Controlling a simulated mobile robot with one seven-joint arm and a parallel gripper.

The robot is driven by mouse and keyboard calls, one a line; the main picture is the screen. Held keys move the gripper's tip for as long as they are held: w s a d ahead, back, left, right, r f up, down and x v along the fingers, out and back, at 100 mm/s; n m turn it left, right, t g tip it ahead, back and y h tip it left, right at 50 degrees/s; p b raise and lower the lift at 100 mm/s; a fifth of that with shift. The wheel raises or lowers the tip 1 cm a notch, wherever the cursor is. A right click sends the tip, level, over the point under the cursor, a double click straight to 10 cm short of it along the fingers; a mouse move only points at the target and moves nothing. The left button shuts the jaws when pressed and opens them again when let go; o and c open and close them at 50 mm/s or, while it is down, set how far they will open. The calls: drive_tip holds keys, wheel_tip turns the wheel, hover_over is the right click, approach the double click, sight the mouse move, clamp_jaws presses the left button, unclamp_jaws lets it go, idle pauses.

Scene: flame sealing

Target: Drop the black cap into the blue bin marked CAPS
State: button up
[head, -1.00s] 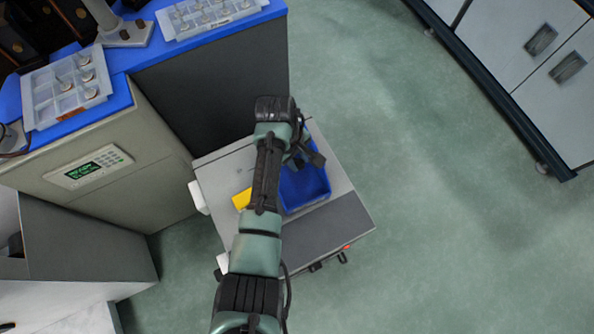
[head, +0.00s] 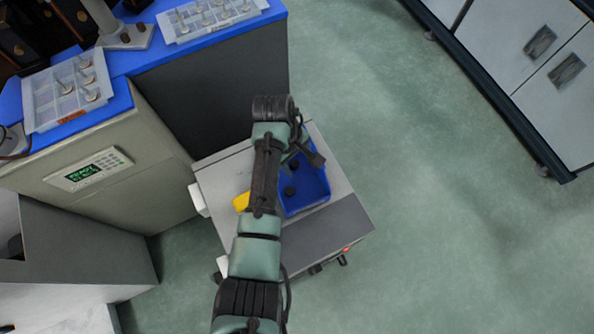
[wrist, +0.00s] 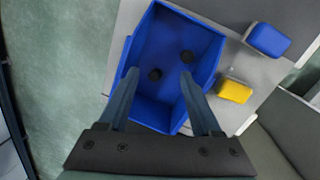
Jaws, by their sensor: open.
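The blue bin (head: 318,192) is open-topped and sits on the grey cart below my arm. It fills the upper middle of the wrist view (wrist: 206,38); no CAPS marking is readable.
A yellow block-like item (wrist: 235,91) and a blue one (wrist: 267,40) are beside the bin on the cart top (head: 345,232). A blue-topped bench (head: 150,55) with white trays of small parts stands at upper left.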

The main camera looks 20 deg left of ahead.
wheel_tip(320, 180, up, 11)
drive_tip(key=a+p, duration=0.1)
drive_tip(key=p, duration=0.1)
drive_tip(key=shift+s+a, duration=0.35)
drive_tip(key=shift+s, duration=0.1)
drive_tip(key=w+d+r+m+t+y, duration=0.2)
drive_tip(key=w+r+m+t, duration=0.35)
drive_tip(key=w+r, duration=0.8)
drive_tip(key=w+d+r+m+t, duration=0.15)
drive_tip(key=r+t, duration=0.25)
drive_tip(key=r, duration=0.5)
drive_tip(key=w+d+r+t, duration=0.15)
drive_tip(key=r+t, duration=0.25)
drive_tip(key=r, duration=0.6)
drive_tip(key=s+d+r+m+t, duration=0.1)
drive_tip(key=s+d+r+t, duration=0.15)
drive_tip(key=r, duration=0.55)
drive_tip(key=s+d+r+m+t, duration=0.2)
drive_tip(key=s+r+t, duration=0.15)
drive_tip(key=r, duration=0.55)
drive_tip(key=s+d+r+m+t+p, duration=0.25)
drive_tip(key=s+r+t, duration=0.45)
drive_tip(key=s+r, duration=0.85)
wheel_tip(320, 180, up, 12)
drive_tip(key=w+p, duration=0.2)
drive_tip(key=p, duration=0.8)
drive_tip(key=shift+w, duration=0.15)
